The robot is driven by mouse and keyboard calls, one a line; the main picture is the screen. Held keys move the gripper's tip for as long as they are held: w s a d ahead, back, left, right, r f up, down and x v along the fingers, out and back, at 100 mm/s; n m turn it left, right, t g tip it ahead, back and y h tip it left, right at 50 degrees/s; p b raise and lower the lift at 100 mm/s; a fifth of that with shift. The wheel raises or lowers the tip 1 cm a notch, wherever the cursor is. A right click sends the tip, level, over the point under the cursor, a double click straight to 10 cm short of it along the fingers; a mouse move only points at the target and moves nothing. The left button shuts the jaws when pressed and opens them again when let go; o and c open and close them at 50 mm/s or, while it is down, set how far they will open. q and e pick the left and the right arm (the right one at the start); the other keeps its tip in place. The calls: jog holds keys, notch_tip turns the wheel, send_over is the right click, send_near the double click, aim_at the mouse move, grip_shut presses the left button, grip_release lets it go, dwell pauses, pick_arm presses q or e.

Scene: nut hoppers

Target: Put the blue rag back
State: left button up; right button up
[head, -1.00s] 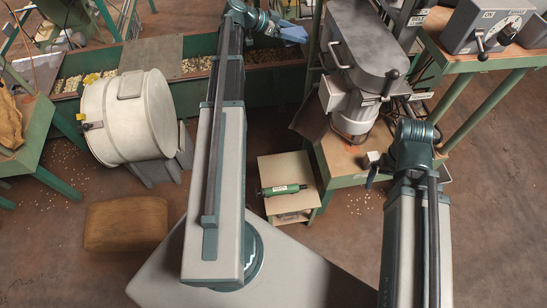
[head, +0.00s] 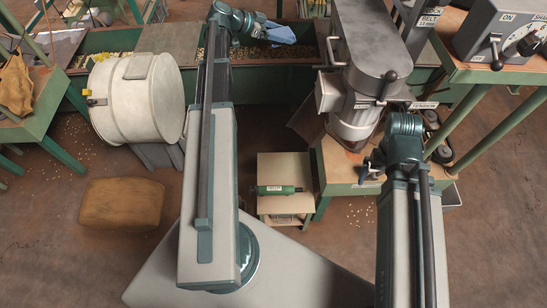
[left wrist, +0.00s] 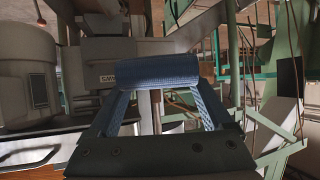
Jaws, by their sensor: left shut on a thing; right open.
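The blue rag (head: 280,34) is held by my left gripper (head: 262,29) at the top centre of the head view, above the green hopper trough (head: 245,82).
A large grey drill-like machine (head: 372,50) stands right of the rag. A white drum (head: 135,98) and a brown cushion-like block (head: 122,203) are at left. A control box (head: 500,37) is at upper right. Brown floor lies between.

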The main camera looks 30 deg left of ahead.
pick_arm(q)
jog(key=b, duration=5.6)
send_over(274, 165)
notch_tip(274, 165, down, 57)
jog(key=shift+d+r+n+y, duration=0.2)
jog(key=shift+n+y, duration=0.1)
jog(key=shift+n, duration=0.1)
notch_tip(274, 165, down, 10)
jog(key=b, duration=0.9)
jog(key=shift+s+b, duration=0.1)
jog(key=shift+b, duration=0.3)
jog(key=shift+f, duration=0.25)
jog(key=o, duration=1.3)
jog(key=shift+r, duration=0.1)
jog(key=shift+c, duration=0.2)
